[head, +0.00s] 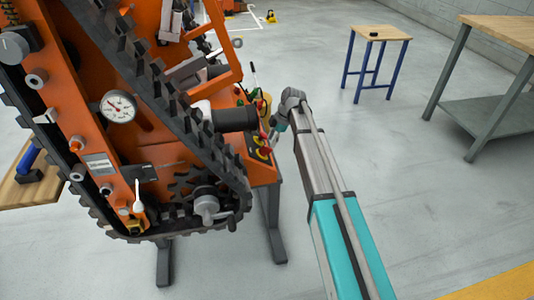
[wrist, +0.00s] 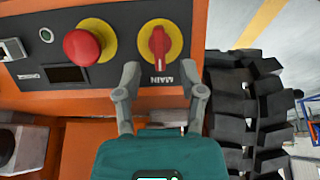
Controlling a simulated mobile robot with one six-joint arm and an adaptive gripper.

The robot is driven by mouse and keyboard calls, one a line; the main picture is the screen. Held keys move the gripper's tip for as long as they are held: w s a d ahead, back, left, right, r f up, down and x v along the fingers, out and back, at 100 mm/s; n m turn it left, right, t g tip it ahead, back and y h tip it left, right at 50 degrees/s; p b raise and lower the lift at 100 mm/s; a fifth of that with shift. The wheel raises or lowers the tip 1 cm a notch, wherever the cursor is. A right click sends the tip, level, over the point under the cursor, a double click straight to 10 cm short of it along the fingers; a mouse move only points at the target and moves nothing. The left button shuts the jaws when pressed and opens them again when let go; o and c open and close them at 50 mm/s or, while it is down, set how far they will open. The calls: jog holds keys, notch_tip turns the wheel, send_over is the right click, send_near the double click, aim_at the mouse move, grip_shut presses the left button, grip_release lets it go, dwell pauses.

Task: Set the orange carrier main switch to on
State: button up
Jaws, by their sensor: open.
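The orange carrier (head: 150,155) stands at the left of the head view with its black tracks. In the wrist view its dark control panel (wrist: 120,70) fills the top. The main switch (wrist: 160,43) is a red rotary knob on a yellow disc, labelled MAIN, which reads upside down. Its handle lies along the picture's vertical. My gripper (wrist: 163,80) is open, its two grey fingers pointing at the panel just below the switch, one to each side; I see no contact with the knob. In the head view my gripper (head: 284,112) is beside the carrier's panel, partly hidden by the arm.
A red mushroom button (wrist: 82,46) on a yellow disc sits left of the switch. A black track (wrist: 250,110) is close on the right. In the head view, a small wooden table (head: 385,33) and a grey-legged bench (head: 500,100) stand on open floor at right.

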aim_at(268, 149)
jog(key=shift+b+x, duration=2)
jog(key=shift+x, duration=0.5)
grip_shut()
jog(key=shift+a, duration=0.15)
